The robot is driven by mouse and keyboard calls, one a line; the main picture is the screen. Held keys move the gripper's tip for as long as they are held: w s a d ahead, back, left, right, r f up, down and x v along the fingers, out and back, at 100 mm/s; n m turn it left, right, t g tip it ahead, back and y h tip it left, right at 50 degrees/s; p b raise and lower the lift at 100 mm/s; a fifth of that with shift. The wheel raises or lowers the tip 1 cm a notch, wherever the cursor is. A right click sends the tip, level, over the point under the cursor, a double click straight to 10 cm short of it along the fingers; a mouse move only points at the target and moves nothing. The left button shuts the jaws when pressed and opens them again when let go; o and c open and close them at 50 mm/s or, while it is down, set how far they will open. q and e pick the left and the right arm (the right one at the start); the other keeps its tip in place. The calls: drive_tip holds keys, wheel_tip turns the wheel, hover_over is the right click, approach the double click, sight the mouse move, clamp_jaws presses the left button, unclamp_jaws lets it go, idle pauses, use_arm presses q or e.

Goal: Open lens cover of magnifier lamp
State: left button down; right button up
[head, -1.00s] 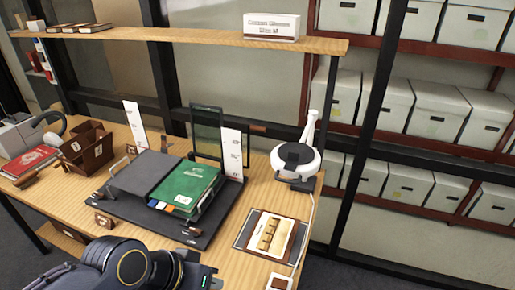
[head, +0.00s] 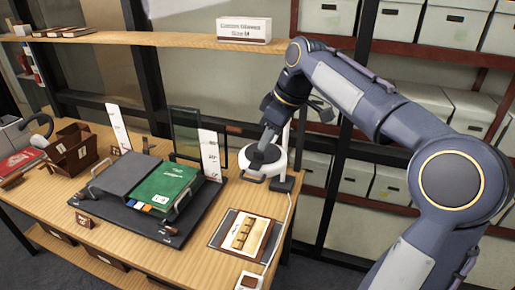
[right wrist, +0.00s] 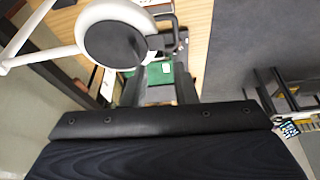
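The magnifier lamp (head: 272,168) stands at the right end of the desk, with a white round head on a white arm. A dark lens cover (head: 262,154) lies flat over the lens and looks closed. In the right wrist view the white lamp head (right wrist: 91,12) and dark cover (right wrist: 113,44) are at the upper left. My right gripper (head: 268,139) is just above the cover, pointing down; I cannot tell whether it touches. My left gripper is not in view.
A grey folder stand with a green book (head: 160,187) is left of the lamp. A framed card (head: 243,234) lies in front of it. A shelf (head: 150,39) with a glove box (head: 244,30) runs above. A cable hangs at the desk's right edge.

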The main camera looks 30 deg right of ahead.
drive_tip(key=shift+n, duration=0.4)
drive_tip(key=shift+w+d+f, duration=0.15)
drive_tip(key=shift+w+f, duration=0.7)
drive_tip(key=shift+f, duration=0.3)
drive_tip(key=shift+w+d+f, duration=0.15)
drive_tip(key=shift+w+f, duration=0.65)
drive_tip(key=shift+f, duration=0.35)
drive_tip(key=shift+w+d+f, duration=0.15)
drive_tip(key=shift+w+f, duration=0.7)
drive_tip(key=shift+f, duration=0.3)
clamp_jaws()
